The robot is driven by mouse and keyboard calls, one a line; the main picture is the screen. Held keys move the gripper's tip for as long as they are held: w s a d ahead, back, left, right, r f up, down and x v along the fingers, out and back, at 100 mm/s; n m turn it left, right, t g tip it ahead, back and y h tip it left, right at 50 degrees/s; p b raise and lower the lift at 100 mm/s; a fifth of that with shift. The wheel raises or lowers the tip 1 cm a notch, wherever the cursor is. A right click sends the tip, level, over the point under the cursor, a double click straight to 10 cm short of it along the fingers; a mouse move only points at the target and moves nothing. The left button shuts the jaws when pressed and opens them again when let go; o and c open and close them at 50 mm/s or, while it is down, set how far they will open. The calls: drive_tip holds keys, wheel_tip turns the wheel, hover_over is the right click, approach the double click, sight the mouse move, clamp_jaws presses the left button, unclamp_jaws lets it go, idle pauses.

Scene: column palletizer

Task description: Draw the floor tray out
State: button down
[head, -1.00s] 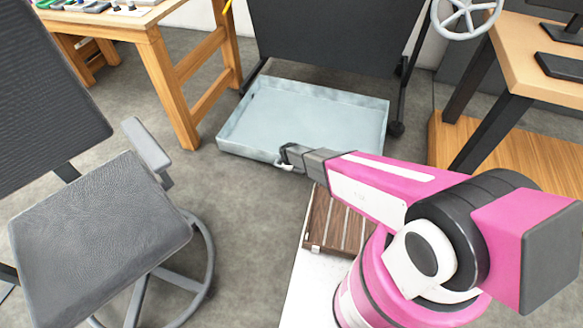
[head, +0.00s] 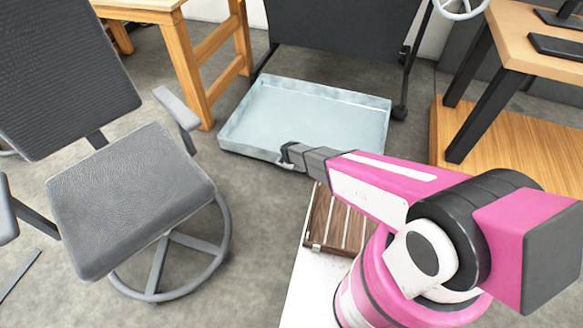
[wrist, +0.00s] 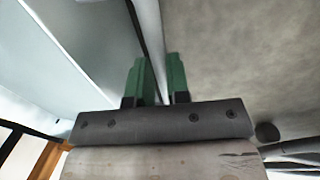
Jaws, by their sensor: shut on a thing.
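The floor tray (head: 262,128) is a shallow, pale blue-grey metal tray lying on the floor in the upper middle of the head view. My gripper (head: 287,154) is at the middle of its near side and is shut on its front edge. In the wrist view, the green fingers of my gripper (wrist: 158,80) stand on either side of a thin pale rim. The inside of the tray (wrist: 60,65) is to the left of the fingers there, and floor is to the right. A small light piece at the tray's near side is partly hidden by the fingers.
A dark panel on a wheeled stand (head: 345,22) rises behind the tray. A grey office chair (head: 130,195) stands at left, a wooden table (head: 188,75) at upper left and a desk (head: 525,45) at right. Grey floor (head: 262,215) between chair and tray is clear.

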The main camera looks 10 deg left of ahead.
drive_tip(key=c, duration=1.1)
unclamp_jaws()
drive_tip(key=shift+r, duration=0.1)
wheel_tip(320, 180, up, 10)
drive_tip(key=s, duration=0.2)
drive_tip(key=shift+r, duration=0.25)
drive_tip(key=w+d+r+m, duration=0.3)
drive_tip(key=d+r+m, duration=0.1)
drive_tip(key=d+r, duration=0.75)
drive_tip(key=s+d+r+m, duration=0.3)
drive_tip(key=d+r, duration=0.4)
drive_tip(key=d, duration=0.3)
drive_tip(key=s+d+r+m+g, duration=0.1)
drive_tip(key=s+d+r+m, duration=0.2)
drive_tip(key=d+r+m, duration=0.2)
drive_tip(key=s+d+r+m+g, duration=0.1)
drive_tip(key=s+d+r+m, duration=0.2)
drive_tip(key=d+r, duration=0.8)
drive_tip(key=d+m, duration=0.2)
drive_tip(key=d, duration=0.2)
drive_tip(key=shift+r, duration=0.2)
